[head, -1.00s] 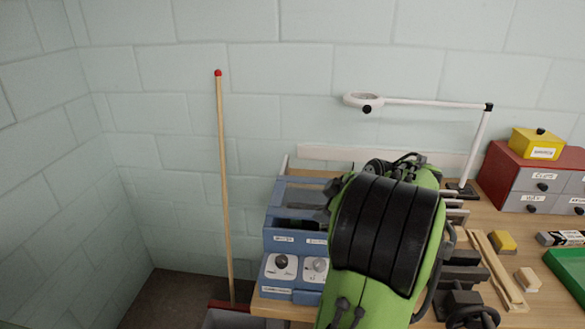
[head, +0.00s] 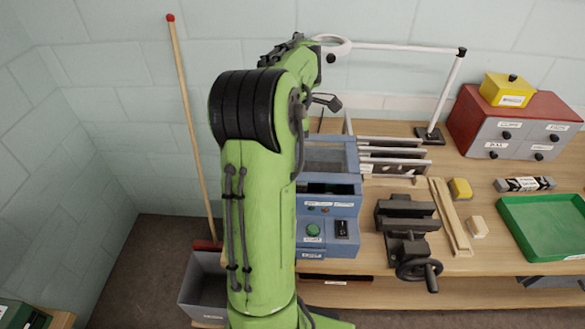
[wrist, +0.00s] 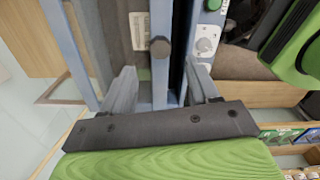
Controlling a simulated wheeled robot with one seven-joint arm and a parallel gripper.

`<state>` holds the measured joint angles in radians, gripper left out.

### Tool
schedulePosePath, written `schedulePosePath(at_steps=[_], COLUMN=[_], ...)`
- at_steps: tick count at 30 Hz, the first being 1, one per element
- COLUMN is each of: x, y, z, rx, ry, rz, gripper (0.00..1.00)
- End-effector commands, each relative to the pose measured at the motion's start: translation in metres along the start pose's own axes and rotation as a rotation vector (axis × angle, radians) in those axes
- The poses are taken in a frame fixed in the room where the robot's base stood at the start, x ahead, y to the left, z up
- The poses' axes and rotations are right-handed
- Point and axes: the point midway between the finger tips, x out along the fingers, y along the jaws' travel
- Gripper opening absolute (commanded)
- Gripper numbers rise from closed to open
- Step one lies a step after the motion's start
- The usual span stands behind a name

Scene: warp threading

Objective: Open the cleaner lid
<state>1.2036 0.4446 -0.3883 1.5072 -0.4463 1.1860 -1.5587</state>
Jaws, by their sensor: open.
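The cleaner (head: 312,252) is a blue box on the bench, partly behind my arm in the head view. Its front panel has a green button, and a dark gap shows above the panel. The lid (head: 335,155) is a see-through pane in a blue frame on top. In the wrist view a round dark knob (wrist: 160,47) sits on a blue frame bar of the lid. My gripper (wrist: 162,72) is open and empty. Its two grey fingers are either side of that bar, with the knob just beyond, between their lines. I cannot tell whether the fingers touch anything.
A vise (head: 405,225), wooden strips (head: 450,215) and a green tray (head: 545,225) are right of the cleaner. A rack of plates (head: 395,160) and a lamp (head: 440,95) stand behind. A wooden pole (head: 188,115) leans on the wall, left of my arm.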

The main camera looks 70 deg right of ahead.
Motion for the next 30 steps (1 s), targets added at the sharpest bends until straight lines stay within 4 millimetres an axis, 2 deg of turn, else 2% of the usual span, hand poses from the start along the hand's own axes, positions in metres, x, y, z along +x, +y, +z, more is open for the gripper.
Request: schedulePosePath(at_steps=[1,3,9,19,30], x=[0.016,0.032,0.061,0.066,0.066], y=[-0.001,-0.001,0.000,0.000,0.000], z=[0.000,-0.001,0.000,0.000,0.000], rx=[0.001,0.000,0.001,0.000,0.000], ry=[0.001,0.001,0.001,0.000,0.000], rz=[-0.004,-0.004,0.000,0.002,0.002], gripper=[0.60,0.60,0.60,0.58,0.02])
